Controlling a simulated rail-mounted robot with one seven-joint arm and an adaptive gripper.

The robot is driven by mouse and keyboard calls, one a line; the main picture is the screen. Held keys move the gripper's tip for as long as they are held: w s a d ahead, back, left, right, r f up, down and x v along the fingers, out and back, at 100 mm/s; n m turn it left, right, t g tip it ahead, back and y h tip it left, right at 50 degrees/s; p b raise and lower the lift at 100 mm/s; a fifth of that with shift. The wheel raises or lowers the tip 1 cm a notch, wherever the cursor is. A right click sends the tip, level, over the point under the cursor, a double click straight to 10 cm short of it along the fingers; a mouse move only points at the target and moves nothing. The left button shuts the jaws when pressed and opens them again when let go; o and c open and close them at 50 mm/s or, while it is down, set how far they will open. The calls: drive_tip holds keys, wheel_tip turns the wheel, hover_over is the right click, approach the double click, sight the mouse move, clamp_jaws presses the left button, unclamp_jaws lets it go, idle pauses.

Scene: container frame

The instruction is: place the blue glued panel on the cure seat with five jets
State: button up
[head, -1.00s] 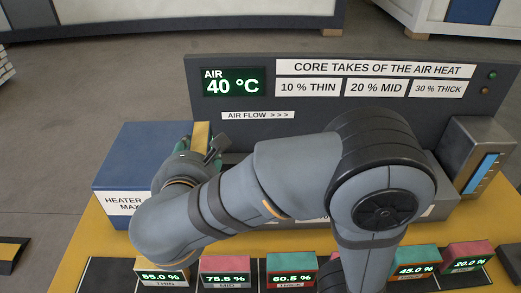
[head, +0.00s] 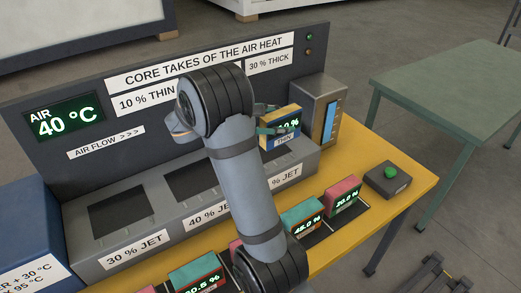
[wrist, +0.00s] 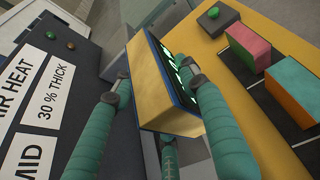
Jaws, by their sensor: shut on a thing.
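My gripper (wrist: 160,82) is shut on a block (wrist: 160,103) with a yellow face and blue edges, one teal finger on each side. In the head view the block (head: 282,142) shows a blue front, a THIN label and a lit readout, partly covered by a finger; only its end, "0 %", is legible. It hangs above the right end of the grey jet bench (head: 97,247). The bench has a 30 % JET seat (head: 120,213), a 40 % JET seat (head: 190,180) and a right-hand JET seat whose number is hidden. No jet count is legible.
An air sign (head: 64,117) reads 40 °C. A grey box with a blue gauge (head: 318,105) stands just right of the held block. Teal (head: 303,217) and pink (head: 342,195) blocks line the front strip. A green button (head: 390,172) is at right. My arm hides the bench middle.

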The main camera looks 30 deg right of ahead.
drive_tip(key=shift+s+d+f, duration=0.15)
drive_tip(key=shift+d, duration=0.4)
drive_tip(key=shift+w+f, duration=0.25)
drive_tip(key=shift+w, duration=0.05)
drive_tip(key=shift+w+a+f+p, duration=0.3)
drive_tip(key=shift+w+f+p, duration=0.3)
drive_tip(key=shift+w+f, duration=1.15)
drive_tip(key=shift+w+a+f+p, duration=0.25)
drive_tip(key=shift+w+f+p, duration=0.3)
drive_tip(key=shift+w+f, duration=1.2)
drive_tip(key=shift+w+a+f+p, duration=0.3)
drive_tip(key=shift+w+f+p, duration=0.3)
drive_tip(key=shift+w+f, duration=1.15)
drive_tip(key=o, duration=1.3)
drive_tip(key=shift+f, duration=0.1)
drive_tip(key=b+v, duration=0.2)
drive_tip(key=v, duration=1)
drive_tip(key=shift+w, duration=0.15)
